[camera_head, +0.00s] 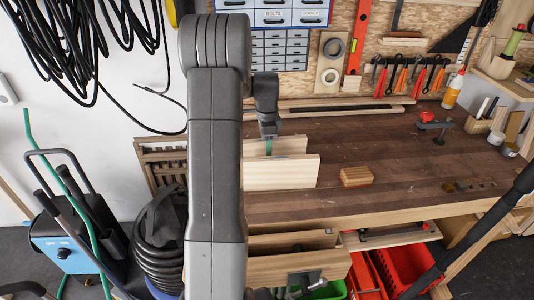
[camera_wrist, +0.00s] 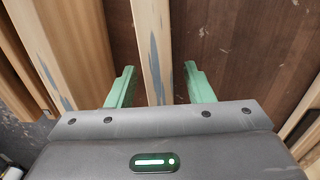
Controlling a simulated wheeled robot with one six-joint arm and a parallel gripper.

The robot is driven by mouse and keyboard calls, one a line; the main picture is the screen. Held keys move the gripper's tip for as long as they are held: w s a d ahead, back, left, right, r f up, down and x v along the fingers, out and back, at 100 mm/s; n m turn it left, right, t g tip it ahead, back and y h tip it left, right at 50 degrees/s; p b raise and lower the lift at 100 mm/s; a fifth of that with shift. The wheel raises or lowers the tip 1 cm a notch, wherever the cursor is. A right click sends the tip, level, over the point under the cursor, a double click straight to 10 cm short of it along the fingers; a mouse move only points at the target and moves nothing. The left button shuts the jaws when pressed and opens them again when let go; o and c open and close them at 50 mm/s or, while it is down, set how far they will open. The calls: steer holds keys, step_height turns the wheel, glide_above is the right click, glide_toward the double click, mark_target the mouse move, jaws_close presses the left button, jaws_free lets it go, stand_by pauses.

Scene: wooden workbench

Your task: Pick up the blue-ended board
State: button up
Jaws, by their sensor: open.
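Two pale boards stand on edge at the bench's left: a front board (camera_head: 283,173) and a back board (camera_head: 291,145). In the wrist view, a board's top edge (camera_wrist: 152,40) runs between the green fingers of my gripper (camera_wrist: 158,84), with a gap on each side. That edge has a blue-grey streak. Another board edge (camera_wrist: 65,45) with blue-grey marks lies left of the left finger. In the head view my gripper (camera_head: 268,146) is open at the back board, behind the front one. I cannot tell which is the blue-ended board; no plainly blue end shows.
The workbench (camera_head: 400,160) is clear in the middle except for a small wooden block (camera_head: 356,176). A slatted wooden rack (camera_head: 165,160) stands at the bench's left end. A red-topped clamp (camera_head: 432,120) is at the right. An open drawer (camera_head: 295,265) juts out below.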

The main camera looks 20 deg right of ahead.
steer(key=shift+f, duration=0.65)
steer(key=shift+r, duration=0.1)
jaws_close()
